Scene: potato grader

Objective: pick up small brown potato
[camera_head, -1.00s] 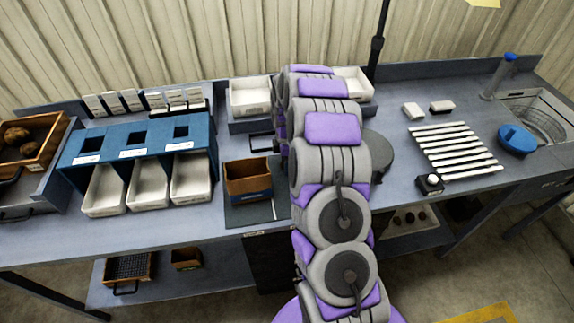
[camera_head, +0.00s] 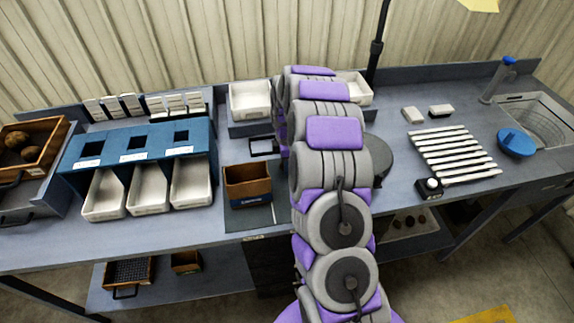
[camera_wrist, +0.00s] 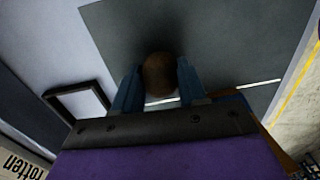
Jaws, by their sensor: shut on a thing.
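In the wrist view, a small brown potato (camera_wrist: 159,68) sits between the two blue fingers of my gripper (camera_wrist: 157,84). My gripper is shut on it. The potato is seen over a dark grey mat (camera_wrist: 220,45); I cannot tell its height above it. In the head view my own arm hides the gripper and the held potato.
A small wooden box (camera_head: 249,192) stands on the bench left of my arm; black frame (camera_head: 264,147) lies behind it. Blue rack (camera_head: 112,149) with white trays is farther left. A wooden crate (camera_head: 50,152) holds brown potatoes. White slats (camera_head: 450,153) lie right.

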